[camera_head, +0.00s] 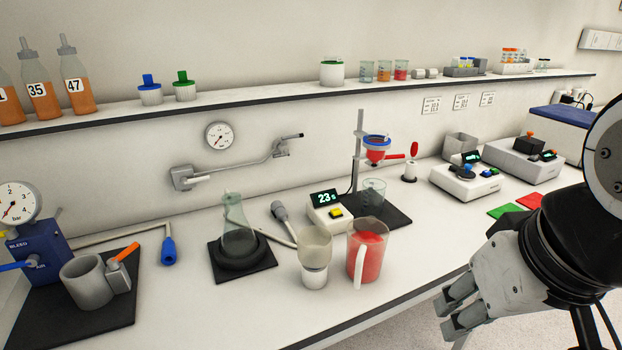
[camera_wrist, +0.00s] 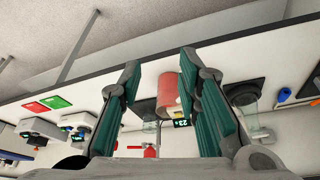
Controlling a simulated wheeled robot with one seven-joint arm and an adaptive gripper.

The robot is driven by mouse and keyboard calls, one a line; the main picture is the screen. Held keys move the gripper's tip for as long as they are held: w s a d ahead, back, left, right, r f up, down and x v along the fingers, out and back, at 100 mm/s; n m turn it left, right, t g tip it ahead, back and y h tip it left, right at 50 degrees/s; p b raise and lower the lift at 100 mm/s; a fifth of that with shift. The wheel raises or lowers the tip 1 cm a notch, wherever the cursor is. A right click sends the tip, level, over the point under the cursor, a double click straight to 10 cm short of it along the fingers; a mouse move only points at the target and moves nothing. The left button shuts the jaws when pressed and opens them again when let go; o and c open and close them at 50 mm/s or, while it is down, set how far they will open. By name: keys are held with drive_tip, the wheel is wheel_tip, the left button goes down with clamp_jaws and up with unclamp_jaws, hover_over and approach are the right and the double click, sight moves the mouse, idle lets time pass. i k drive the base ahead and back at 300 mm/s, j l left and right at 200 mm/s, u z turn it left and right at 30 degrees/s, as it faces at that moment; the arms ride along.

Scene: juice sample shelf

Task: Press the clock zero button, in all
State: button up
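The clock (camera_head: 325,197) is a small white box with a dark display reading 23 s and a yellow button (camera_head: 336,212) on its front. It stands on the bench behind the red-filled pitcher and a clear cup. In the wrist view the clock display (camera_wrist: 182,122) shows partly between my fingers, beside the red pitcher; I cannot make out the button there. My gripper (camera_head: 446,318) is at the lower right, in front of the bench edge and well apart from the clock. In the wrist view its green-padded fingers (camera_wrist: 158,75) are spread with nothing held between them.
The red pitcher (camera_head: 368,252) and cup (camera_head: 314,262) stand in front of the clock. A stand with a red funnel (camera_head: 376,155) is behind it to the right. A flask (camera_head: 238,228) is to the left. The bench front right of the pitcher is clear.

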sight(336, 211)
drive_tip(key=i+l, duration=0.2)
drive_tip(key=i+l+u, duration=0.1)
drive_tip(key=l, duration=0.35)
drive_tip(key=i+l, duration=0.45)
drive_tip(key=l, duration=0.2)
drive_tip(key=i+l+u, duration=0.1)
drive_tip(key=l, duration=0.25)
drive_tip(key=i+l, duration=0.3)
